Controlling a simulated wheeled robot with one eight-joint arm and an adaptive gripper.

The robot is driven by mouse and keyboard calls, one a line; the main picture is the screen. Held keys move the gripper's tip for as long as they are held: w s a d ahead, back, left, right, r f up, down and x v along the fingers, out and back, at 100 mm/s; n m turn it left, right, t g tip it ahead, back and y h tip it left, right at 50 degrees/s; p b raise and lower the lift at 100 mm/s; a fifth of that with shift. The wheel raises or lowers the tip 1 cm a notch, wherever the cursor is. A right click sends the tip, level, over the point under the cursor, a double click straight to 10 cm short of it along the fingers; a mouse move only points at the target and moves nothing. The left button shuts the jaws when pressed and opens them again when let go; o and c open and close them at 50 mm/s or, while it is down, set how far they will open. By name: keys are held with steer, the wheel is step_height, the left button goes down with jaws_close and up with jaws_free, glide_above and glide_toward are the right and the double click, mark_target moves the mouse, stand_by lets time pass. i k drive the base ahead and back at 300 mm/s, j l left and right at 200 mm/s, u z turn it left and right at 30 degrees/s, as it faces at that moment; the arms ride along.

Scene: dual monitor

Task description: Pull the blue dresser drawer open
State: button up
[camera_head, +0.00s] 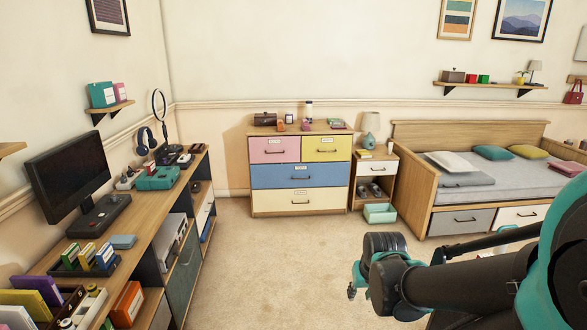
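The dresser (252,200) stands against the far wall, ahead of me and left of the bed. Its wide blue drawer (272,177) is the middle row, under a pink drawer and a yellow drawer and above a pale cream one. The blue drawer looks shut, flush with the front, with a dark handle (300,178) at its middle. My arm comes in from the lower right. What looks like my gripper (354,288) is at its left end, over the carpet, well short of the dresser and below it in the picture. Its fingers are too unclear to read.
Open carpet (260,265) lies between me and the dresser. A long desk (150,225) with a monitor runs along the left. A nightstand (388,200) with a pale green bin (380,214) low at its front stands right of the dresser, then a bed (435,205).

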mark_target(311, 174)
steer(key=i, duration=0.9)
steer(key=i+z, duration=0.1)
steer(key=i, duration=0.8)
steer(key=i+j, duration=0.15)
steer(key=i, duration=0.75)
steer(key=i+j, duration=0.1)
steer(key=i, duration=0.8)
steer(key=i+z, duration=0.3)
steer(key=k, duration=0.1)
